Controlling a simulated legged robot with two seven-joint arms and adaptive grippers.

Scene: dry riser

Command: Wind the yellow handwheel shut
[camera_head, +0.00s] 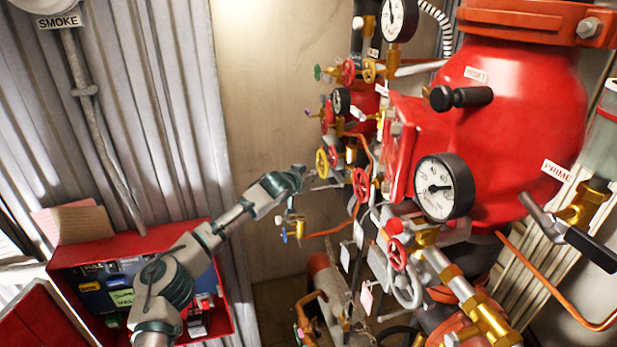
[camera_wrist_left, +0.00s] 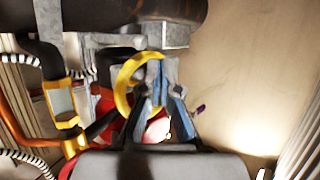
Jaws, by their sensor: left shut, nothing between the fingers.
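The yellow handwheel (camera_head: 322,163) is small and sits on the pipework left of the red vessel in the head view. In the left wrist view the yellow handwheel (camera_wrist_left: 123,88) shows as a curved rim at the left of my fingers, which hide part of it. My left gripper (camera_head: 312,174) reaches in from the left and its tips are close to the wheel. In the left wrist view my left gripper (camera_wrist_left: 161,80) is shut, with its fingertips beside or overlapping the rim; I cannot tell whether they touch. My right gripper is not in view.
Red handwheels (camera_head: 361,184) and a copper pipe (camera_head: 322,233) crowd the wheel. A large gauge (camera_head: 443,187) and the red vessel (camera_head: 520,110) stand to the right. An open red box (camera_head: 150,240) is at the lower left. The beige wall (camera_head: 265,90) behind is bare.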

